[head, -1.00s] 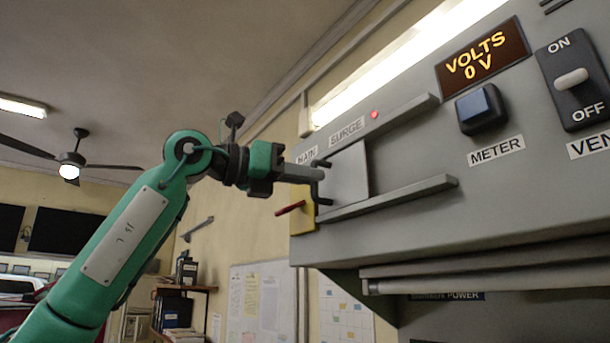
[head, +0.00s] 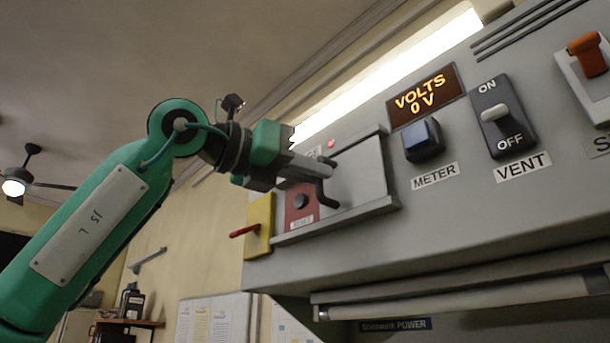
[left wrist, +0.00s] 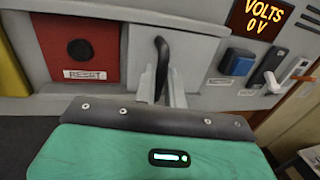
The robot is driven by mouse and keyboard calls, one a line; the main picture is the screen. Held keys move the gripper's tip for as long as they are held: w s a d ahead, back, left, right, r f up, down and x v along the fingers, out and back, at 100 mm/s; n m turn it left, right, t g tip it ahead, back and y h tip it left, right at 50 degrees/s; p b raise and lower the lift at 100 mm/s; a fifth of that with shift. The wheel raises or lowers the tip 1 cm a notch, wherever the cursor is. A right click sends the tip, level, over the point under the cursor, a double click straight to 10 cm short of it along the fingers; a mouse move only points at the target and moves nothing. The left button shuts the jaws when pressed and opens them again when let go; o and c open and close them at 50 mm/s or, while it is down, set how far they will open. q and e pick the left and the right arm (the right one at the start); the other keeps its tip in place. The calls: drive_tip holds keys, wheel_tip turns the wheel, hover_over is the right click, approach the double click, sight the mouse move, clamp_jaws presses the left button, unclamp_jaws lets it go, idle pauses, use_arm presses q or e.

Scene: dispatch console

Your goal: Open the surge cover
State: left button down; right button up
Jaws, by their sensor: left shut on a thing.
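The surge cover (head: 362,176) is a grey sliding panel between two rails on the console face. It stands toward the right end of the rails, and it also shows in the left wrist view (left wrist: 200,58). My left gripper (head: 318,176) is shut on the cover's dark curved handle (head: 328,188), which also shows in the left wrist view (left wrist: 162,62). Left of the cover a red panel (head: 300,203) with a dark round button is uncovered; the left wrist view shows its RESET label (left wrist: 85,75). The SURGE label is mostly hidden behind my gripper. My right gripper is not in view.
A yellow plate with a red lever (head: 258,228) is left of the red panel. Right of the cover are the blue METER button (head: 423,139), the VENT switch (head: 497,115) and an orange switch (head: 587,55). The display (head: 425,96) reads 0 V. A roller (head: 460,297) runs below.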

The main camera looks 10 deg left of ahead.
use_arm(q)
drive_tip(key=c, duration=1.5)
unclamp_jaws()
drive_tip(key=b+v, duration=0.4)
drive_tip(key=v, duration=0.9)
drive_tip(key=shift+s+a+b, duration=0.25)
drive_tip(key=shift+a+b, duration=0.1)
drive_tip(key=shift+b, duration=0.05)
